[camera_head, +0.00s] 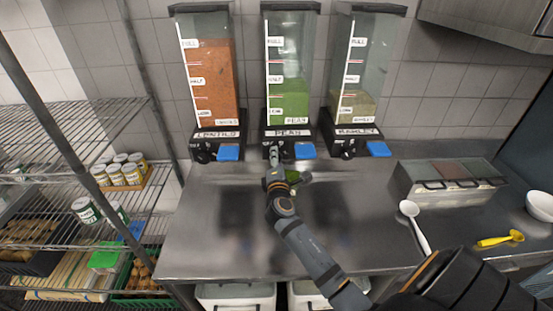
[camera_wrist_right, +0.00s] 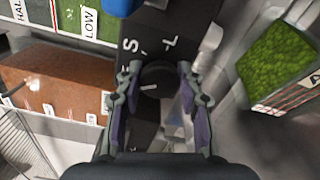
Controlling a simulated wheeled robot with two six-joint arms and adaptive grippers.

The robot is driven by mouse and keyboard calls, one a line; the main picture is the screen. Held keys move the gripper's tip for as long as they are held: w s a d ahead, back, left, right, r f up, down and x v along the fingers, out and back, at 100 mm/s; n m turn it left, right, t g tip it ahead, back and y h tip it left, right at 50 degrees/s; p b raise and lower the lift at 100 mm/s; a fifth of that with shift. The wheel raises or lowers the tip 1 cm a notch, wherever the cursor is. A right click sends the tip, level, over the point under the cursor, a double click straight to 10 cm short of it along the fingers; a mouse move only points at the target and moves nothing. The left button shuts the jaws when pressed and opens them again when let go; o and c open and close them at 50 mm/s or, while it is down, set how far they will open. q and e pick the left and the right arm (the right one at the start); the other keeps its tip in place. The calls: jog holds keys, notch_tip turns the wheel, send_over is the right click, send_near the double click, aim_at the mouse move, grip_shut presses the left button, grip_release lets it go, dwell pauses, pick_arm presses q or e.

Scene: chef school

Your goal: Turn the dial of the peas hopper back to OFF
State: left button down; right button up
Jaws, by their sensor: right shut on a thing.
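The peas hopper (camera_head: 288,98) is the middle of three wall dispensers, about half full of green peas. Its black base has a dial at the left and a blue paddle (camera_head: 305,151) at the right. My right gripper (camera_head: 274,156) reaches up to the dial and covers it in the head view. In the right wrist view the dark dial (camera_wrist_right: 158,77) sits between the two fingers of my right gripper (camera_wrist_right: 156,72), which are shut on it. A short white mark shows on the dial, with letters S and L around it. My left gripper is not in view.
The lentils hopper (camera_head: 210,85) stands left and the barley hopper (camera_head: 356,85) right. Green contents (camera_wrist_right: 277,55) show at the right of the wrist view. A white ladle (camera_head: 415,225) lies at the right. The steel counter (camera_head: 195,235) is clear at the left.

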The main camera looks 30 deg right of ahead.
jog(key=shift+r, duration=0.1)
jog(key=o, duration=1.2)
jog(key=v, duration=1.2)
